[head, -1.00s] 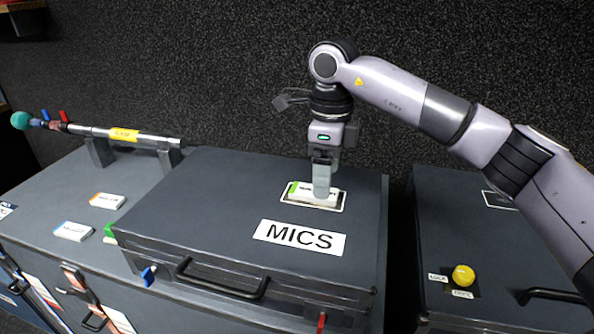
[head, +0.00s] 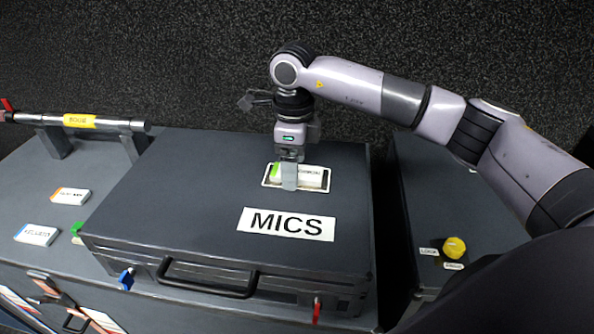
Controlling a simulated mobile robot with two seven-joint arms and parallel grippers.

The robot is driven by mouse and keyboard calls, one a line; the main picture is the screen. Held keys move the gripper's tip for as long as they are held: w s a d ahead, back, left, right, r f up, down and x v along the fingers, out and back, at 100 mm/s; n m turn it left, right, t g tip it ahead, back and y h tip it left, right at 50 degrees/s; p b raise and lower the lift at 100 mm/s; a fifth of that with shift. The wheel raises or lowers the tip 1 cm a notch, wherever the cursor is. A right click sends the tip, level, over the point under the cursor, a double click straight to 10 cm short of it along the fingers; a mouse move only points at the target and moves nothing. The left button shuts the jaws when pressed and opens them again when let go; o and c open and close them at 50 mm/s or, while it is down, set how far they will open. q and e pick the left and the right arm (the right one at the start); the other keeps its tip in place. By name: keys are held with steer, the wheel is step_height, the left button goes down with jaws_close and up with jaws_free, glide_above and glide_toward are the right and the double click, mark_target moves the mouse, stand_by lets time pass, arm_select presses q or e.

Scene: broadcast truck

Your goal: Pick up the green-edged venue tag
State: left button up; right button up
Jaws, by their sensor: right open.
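The green-edged venue tag (head: 312,178) is a white plate with a green left end and dark print. It lies in a pale-outlined spot on the lid of the dark MICS case (head: 180,190). My right gripper (head: 289,183) points down at the tag, with its fingers in front of the tag's left-middle part. It is open. The near finger hides some of the tag, and I cannot tell whether it touches. My left gripper is not in view.
An orange-edged tag (head: 72,197) and a blue-edged tag (head: 37,235) lie left of the case. A small green item (head: 77,230) sits against its left side. A pole (head: 115,124) rests on stands behind them. A yellow knob (head: 454,247) is on the right case.

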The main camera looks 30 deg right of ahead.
steer(key=shift+f, duration=0.2)
steer(key=c, duration=1.1)
steer(key=shift+c, duration=0.2)
steer(key=shift+r, duration=0.1)
step_height(320, 180, up, 20)
steer(key=p, duration=0.1)
